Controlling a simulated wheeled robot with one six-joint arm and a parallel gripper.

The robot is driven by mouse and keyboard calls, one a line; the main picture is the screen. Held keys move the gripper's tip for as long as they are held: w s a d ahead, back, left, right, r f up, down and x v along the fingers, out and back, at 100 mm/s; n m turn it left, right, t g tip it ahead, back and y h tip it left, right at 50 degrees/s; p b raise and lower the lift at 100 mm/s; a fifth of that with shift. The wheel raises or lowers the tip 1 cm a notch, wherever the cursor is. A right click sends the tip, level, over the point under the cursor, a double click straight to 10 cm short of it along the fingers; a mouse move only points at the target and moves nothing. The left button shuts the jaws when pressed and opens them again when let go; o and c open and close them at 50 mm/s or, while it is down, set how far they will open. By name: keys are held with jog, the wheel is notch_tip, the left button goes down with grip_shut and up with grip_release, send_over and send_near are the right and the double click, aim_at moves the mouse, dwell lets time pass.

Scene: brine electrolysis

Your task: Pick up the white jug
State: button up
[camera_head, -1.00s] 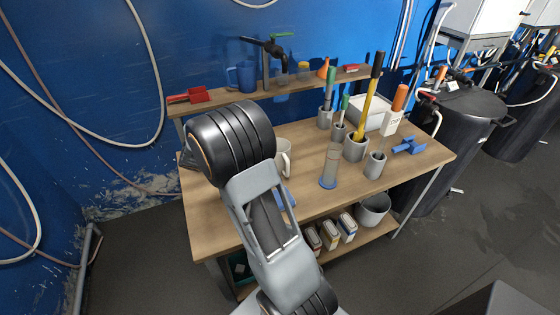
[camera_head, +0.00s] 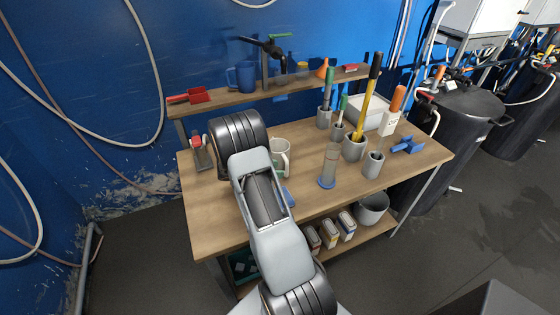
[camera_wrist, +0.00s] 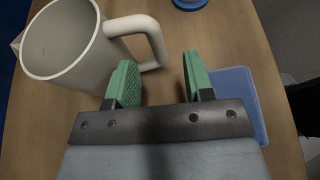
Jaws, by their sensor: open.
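The white jug (camera_wrist: 75,60) stands upright on the wooden bench, at the upper left of the wrist view. Its handle (camera_wrist: 150,40) points right, towards the space ahead of my open fingers. My gripper (camera_wrist: 158,82) has two green pads spread apart with nothing between them. The left pad is close to the jug's handle; I cannot tell whether they touch. In the head view the jug (camera_head: 281,155) shows just right of my arm, which hides part of it.
A blue flat item (camera_wrist: 238,95) lies right of the gripper. A clear cylinder with a blue base (camera_head: 329,167) and grey holders (camera_head: 373,165) stand right of the jug. A raised shelf (camera_head: 225,97) runs along the back with a blue jug (camera_head: 243,75). The bench's front left is clear.

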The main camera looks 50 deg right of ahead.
aim_at(287, 177)
jog(key=shift+p+x, duration=0.7)
jog(key=shift+x, duration=1.95)
jog(key=shift+w+d, duration=0.1)
jog(key=shift+w, duration=0.05)
grip_shut()
jog(key=shift+r, duration=0.1)
